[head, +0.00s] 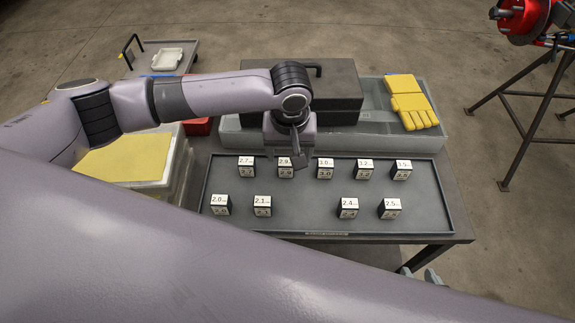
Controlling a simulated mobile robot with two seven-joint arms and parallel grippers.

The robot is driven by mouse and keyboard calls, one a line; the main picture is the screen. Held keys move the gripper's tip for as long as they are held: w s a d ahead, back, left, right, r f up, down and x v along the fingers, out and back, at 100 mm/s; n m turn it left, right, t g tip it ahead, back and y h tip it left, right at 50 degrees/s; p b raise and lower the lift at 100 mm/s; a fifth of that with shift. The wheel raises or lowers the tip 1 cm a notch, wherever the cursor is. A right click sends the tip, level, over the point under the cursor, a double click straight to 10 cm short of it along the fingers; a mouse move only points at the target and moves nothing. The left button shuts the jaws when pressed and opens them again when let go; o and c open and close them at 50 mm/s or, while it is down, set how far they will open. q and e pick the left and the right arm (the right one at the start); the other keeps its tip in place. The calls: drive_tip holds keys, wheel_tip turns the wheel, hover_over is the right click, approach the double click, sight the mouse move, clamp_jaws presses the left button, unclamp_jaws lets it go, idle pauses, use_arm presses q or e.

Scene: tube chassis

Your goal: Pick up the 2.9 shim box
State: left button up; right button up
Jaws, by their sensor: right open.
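The 2.9 shim box (286,171) is a small dark box with white labels. It stands in the back row of the grey tray (310,218), between the 2.7 box (246,167) and the 3.0 box (325,169). My right gripper (298,160) points down just above and beside the 2.9 box, at its right edge. It is open with nothing seen in it. Whether a finger touches the box cannot be told. The gripper hides a little of the box's top right.
The 3.2 box (364,169) and 3.5 box (401,170) stand farther right. The 2.0, 2.1, 2.4 and 2.5 boxes form the front row, with a gap mid-row. A black case (345,95) and yellow gloves (410,103) lie behind the tray.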

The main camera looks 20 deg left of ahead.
sight(286, 163)
use_arm(q)
drive_tip(key=f, duration=0.2)
drive_tip(key=f+b, duration=0.1)
drive_tip(key=f, duration=0.1)
drive_tip(key=a+f, duration=0.1)
drive_tip(key=shift+w+f, duration=0.25)
drive_tip(key=shift+f, duration=0.15)
drive_tip(key=shift+f+b, duration=0.3)
drive_tip(key=shift+f, duration=0.05)
drive_tip(key=c, duration=1)
drive_tip(key=shift+c, duration=0.3)
drive_tip(key=shift+r, duration=0.15)
